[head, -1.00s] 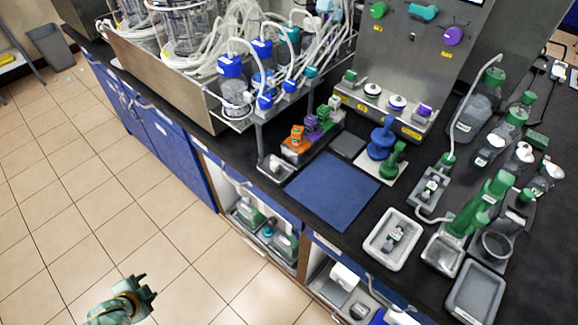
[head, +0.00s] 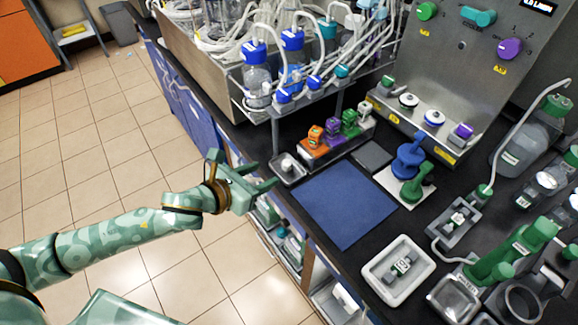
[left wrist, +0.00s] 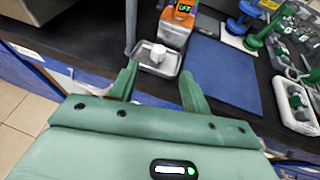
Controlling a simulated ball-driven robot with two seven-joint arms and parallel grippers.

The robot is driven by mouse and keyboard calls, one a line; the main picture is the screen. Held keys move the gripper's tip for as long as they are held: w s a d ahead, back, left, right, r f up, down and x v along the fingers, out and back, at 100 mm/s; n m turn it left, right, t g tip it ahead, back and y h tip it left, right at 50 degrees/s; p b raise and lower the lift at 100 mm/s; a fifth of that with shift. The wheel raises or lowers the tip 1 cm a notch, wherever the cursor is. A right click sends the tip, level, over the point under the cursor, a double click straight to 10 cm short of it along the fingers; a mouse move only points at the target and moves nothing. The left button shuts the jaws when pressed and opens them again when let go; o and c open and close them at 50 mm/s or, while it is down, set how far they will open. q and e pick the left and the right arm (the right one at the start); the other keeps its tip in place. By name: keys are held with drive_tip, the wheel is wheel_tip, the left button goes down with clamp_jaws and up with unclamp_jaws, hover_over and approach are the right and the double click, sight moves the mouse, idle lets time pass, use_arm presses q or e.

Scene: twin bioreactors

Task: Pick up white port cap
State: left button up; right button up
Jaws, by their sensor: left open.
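The white port cap (head: 287,163) sits in a small grey metal tray (head: 296,177) on the black bench, left of the blue mat. In the left wrist view the white cap (left wrist: 157,52) stands in the tray (left wrist: 170,66), ahead of and between my two fingers. My left gripper (head: 272,172) is open and empty, just off the bench's front edge and short of the tray. In the left wrist view its green fingers (left wrist: 158,84) are spread apart. My right gripper is not in view.
A blue mat (head: 345,204) lies right of the tray. A rack with an orange block (head: 314,140) and purple and green ones stands behind it. A metal shelf with bottles and tubing overhangs at back left. A white tray (head: 371,269) stands at front right.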

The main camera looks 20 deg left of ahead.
sight(284, 165)
use_arm(q)
drive_tip(key=x, duration=0.3)
drive_tip(key=shift+w+d+f+b, duration=0.15)
drive_tip(key=shift+w+f+b, duration=0.05)
drive_tip(key=shift+w+b, duration=0.15)
drive_tip(key=b+x, duration=0.2)
drive_tip(key=x, duration=0.2)
drive_tip(key=shift+w+f, duration=0.2)
drive_tip(key=shift+w+d, duration=0.25)
drive_tip(key=shift+w, duration=0.1)
drive_tip(key=shift+s, duration=0.1)
drive_tip(key=shift+c, duration=0.6)
clamp_jaws()
